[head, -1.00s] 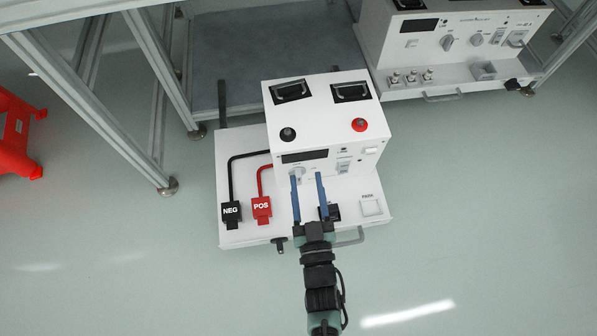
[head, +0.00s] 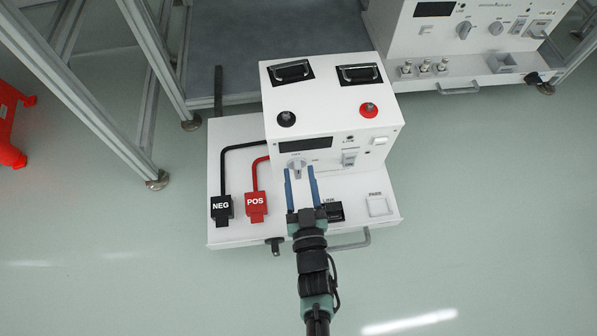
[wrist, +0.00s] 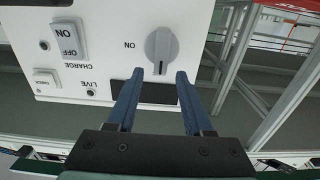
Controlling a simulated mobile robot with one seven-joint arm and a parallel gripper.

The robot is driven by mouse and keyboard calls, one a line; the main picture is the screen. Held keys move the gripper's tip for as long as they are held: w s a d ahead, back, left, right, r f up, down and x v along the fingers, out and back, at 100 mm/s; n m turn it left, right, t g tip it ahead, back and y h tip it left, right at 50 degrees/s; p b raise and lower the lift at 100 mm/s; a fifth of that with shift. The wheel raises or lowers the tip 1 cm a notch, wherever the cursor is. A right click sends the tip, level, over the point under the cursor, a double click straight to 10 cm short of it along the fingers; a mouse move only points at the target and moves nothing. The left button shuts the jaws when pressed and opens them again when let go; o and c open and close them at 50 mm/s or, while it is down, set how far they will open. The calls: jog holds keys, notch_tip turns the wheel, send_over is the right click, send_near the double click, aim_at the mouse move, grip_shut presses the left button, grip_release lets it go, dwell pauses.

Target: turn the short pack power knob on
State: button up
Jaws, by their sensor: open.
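The short pack is a white box (head: 330,100) on a white base plate (head: 235,165), with a dark display and a front panel. Its grey power knob (head: 297,168) is on the front panel, below the display. In the wrist view the knob (wrist: 161,50) appears upside down with the pack, with "ON" printed beside it. Its dark pointer mark lies toward the display, not toward the "ON" print. My gripper (head: 300,172) has two blue fingers, open, one on each side of the knob's line. In the wrist view the fingertips (wrist: 160,76) stand just short of the knob, apart from it.
A rocker switch (wrist: 68,40) marked ON and OFF and a smaller button (wrist: 47,78) are on the same panel. Black NEG (head: 221,207) and red POS (head: 256,204) connectors stand left of my gripper. A second white unit (head: 480,35) stands at the back right.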

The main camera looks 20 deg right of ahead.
jog(key=shift+b+x, duration=0.3)
jog(key=shift+x, duration=0.8)
jog(key=shift+f, duration=0.1)
grip_shut()
